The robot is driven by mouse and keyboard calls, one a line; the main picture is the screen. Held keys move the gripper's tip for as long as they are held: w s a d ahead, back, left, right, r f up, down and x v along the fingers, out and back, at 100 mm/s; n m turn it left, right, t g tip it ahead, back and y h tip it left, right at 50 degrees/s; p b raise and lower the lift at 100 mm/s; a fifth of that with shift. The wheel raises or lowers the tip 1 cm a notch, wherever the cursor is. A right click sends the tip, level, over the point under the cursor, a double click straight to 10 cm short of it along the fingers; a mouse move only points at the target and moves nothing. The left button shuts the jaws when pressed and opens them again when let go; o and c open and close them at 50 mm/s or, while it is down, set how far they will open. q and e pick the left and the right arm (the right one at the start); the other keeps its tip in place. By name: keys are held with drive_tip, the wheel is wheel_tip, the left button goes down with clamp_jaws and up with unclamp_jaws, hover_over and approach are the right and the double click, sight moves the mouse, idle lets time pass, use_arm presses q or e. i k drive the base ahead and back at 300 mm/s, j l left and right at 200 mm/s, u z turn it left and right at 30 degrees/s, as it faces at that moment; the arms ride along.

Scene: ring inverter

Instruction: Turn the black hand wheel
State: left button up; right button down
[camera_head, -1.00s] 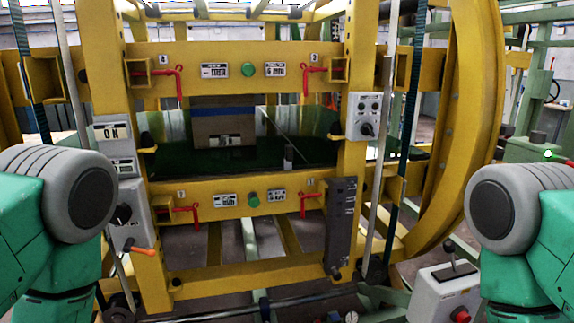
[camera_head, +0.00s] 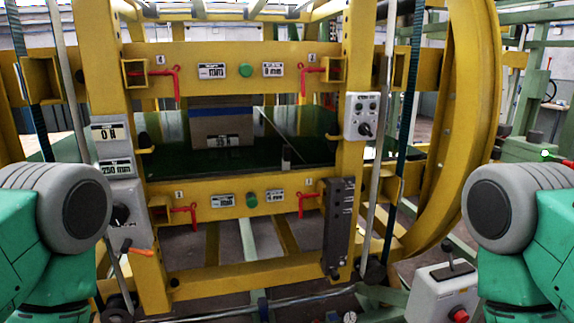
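A black round knob (camera_head: 120,214) sits on the grey panel at the left post. A dark round part (camera_head: 375,271) shows low by the right post. I cannot tell if either is the black hand wheel. My two green arms with grey joints stand at the left and right edges. Neither gripper is in view.
A yellow frame (camera_head: 240,189) with red levers (camera_head: 175,85), green buttons and small displays fills the middle. A large yellow ring (camera_head: 480,110) stands right. A grey control box (camera_head: 440,292) with a black lever and red button is at lower right.

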sight(121, 213)
drive_tip(key=u, duration=1)
